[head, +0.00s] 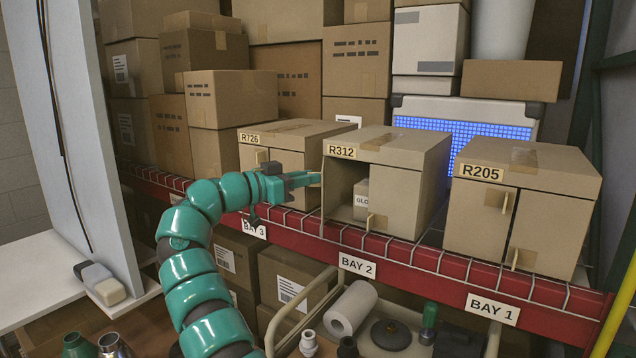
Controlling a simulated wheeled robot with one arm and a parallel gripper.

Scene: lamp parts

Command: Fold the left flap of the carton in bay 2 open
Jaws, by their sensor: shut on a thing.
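The carton R312 (415,150) stands on the red shelf above the BAY 2 label (357,265). Its left half is open and shows the dark inside, with a small box (361,198) marked "GLO". The left flap (322,205) shows almost edge-on at the opening's left side.
Carton R726 (290,136) stands close behind my gripper at the left, and carton R205 (535,172) stands at the right. The red shelf beam (430,283) and wire edge run below. A white panel (75,130) rises at the left.

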